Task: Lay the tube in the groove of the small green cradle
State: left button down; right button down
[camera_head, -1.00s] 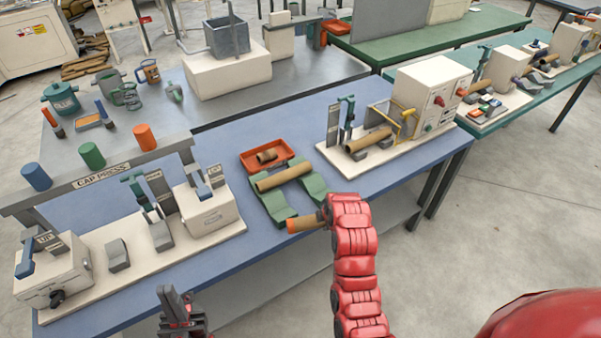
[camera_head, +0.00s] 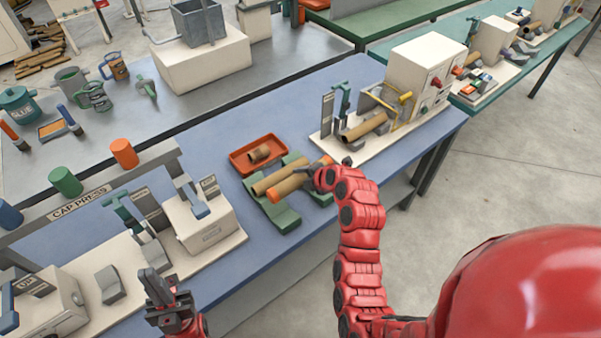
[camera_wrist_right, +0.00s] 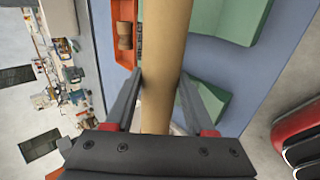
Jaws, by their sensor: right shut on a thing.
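The green cradle (camera_head: 284,219) stands near the front edge of the blue bench, its green parts showing on both sides of the tubes. A plain tan tube (camera_head: 265,186) lies across it at the back. My right gripper (camera_head: 318,178) is shut on a second tan tube with orange ends (camera_head: 292,187), also seen in the right wrist view (camera_wrist_right: 163,70) between the fingers. This tube is over the cradle, in front of and close beside the plain tube; I cannot tell whether it touches the cradle. My left gripper (camera_head: 160,290) is at lower left, apart from the tubes; its finger gap is unclear.
An orange tray (camera_head: 240,163) with a short brown piece (camera_head: 260,153) sits behind the cradle. The cap press (camera_head: 85,200) stands to the left. A white machine (camera_head: 423,75) on a base with another tube (camera_head: 362,128) stands to the right.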

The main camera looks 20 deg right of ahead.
jog(key=shift+f, duration=0.4)
notch_tip(320, 180, down, 8)
jog(key=b, duration=0.4)
jog(key=shift+w+a+b, duration=0.1)
jog(key=shift+w+b, duration=0.05)
jog(key=shift+b, duration=0.15)
jog(key=shift+c, duration=0.8)
grip_release()
